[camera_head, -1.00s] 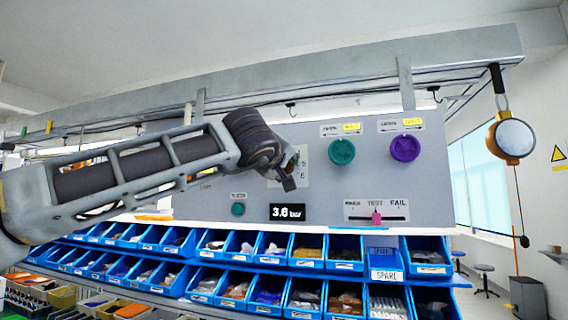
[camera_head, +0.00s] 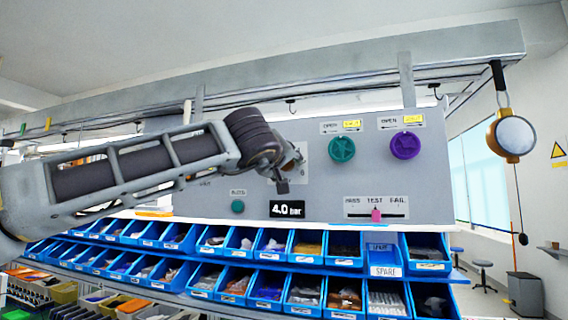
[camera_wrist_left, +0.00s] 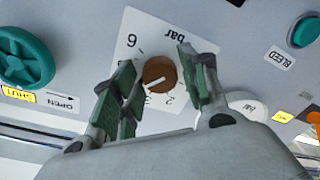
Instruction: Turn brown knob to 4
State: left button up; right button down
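The brown knob (camera_wrist_left: 158,72) sits on a white dial plate marked "bar" in the left wrist view. A white pointer line on it runs toward the lower left. The 6 and 2 show on the dial; the 4 is not visible, with finger parts covering that side. My left gripper (camera_wrist_left: 157,64) has its green-padded fingers on either side of the knob, apart, with small gaps seen beside it. In the head view my left gripper (camera_head: 284,175) hides the knob. The display (camera_head: 287,209) reads 4.0 bar. My right gripper is not in view.
A green valve wheel (camera_head: 342,149) and a purple one (camera_head: 405,145) are on the same panel (camera_head: 300,130). A green bleed button (camera_head: 237,206) and a pink slider (camera_head: 376,215) sit lower. Rows of blue bins (camera_head: 308,249) stand below.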

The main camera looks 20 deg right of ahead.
pick_arm(q)
jog(key=shift+o, duration=0.6)
jog(key=shift+s+a, duration=0.1)
jog(key=v, duration=1.1)
jog(key=shift+s+a, duration=0.15)
jog(key=shift+s, duration=0.2)
dwell(0.4)
